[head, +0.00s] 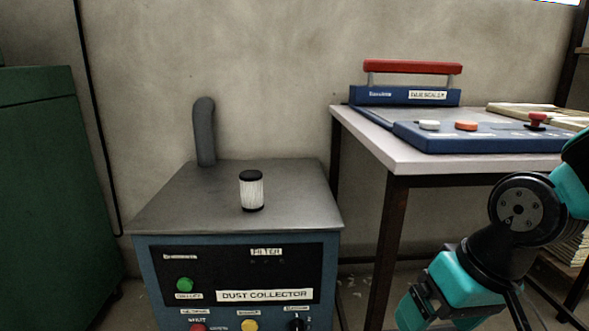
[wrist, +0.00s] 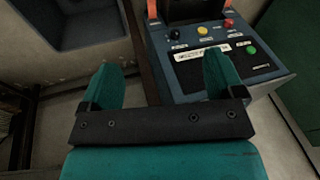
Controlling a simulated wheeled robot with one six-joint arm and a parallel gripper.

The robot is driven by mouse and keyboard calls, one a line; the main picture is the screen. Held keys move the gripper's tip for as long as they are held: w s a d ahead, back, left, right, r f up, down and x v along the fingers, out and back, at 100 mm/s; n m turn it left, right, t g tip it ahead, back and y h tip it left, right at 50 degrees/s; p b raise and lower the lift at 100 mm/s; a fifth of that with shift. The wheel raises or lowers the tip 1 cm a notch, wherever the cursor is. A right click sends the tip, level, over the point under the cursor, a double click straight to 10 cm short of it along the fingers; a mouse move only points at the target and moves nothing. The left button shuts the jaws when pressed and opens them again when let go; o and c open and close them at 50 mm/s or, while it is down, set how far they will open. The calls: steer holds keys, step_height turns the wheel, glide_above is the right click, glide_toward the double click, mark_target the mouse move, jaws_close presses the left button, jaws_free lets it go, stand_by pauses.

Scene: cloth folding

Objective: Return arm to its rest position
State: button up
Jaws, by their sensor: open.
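My arm shows at the right edge of the head view, bent downward, with teal and black links in front of the table. The fingertips of my gripper are not clearly visible there. In the wrist view my gripper (wrist: 160,68) has its two teal fingers spread wide apart, with nothing between them. The dust collector (wrist: 190,75) lies beyond the fingers in that view, its labelled panel turned around. No cloth is in sight.
The blue dust collector (head: 150,265) has a grey top carrying a small white filter (head: 251,191) with black caps. A table (head: 390,154) at right holds a blue sealing machine (head: 405,97) with a red handle. A green cabinet (head: 55,190) stands at left.

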steer(key=s+a+r+n+g+y+p, duration=0.15)
steer(key=s+a+r+n+p, duration=0.3)
steer(key=s+r, duration=0.45)
step_height(320, 180, up, 36)
steer(key=w+p, duration=0.1)
steer(key=p, duration=3.4)
steer(key=shift+w+d+r, duration=0.25)
steer(key=shift+w+d, duration=0.05)
steer(key=shift+h, duration=0.25)
steer(key=shift+c, duration=0.3)
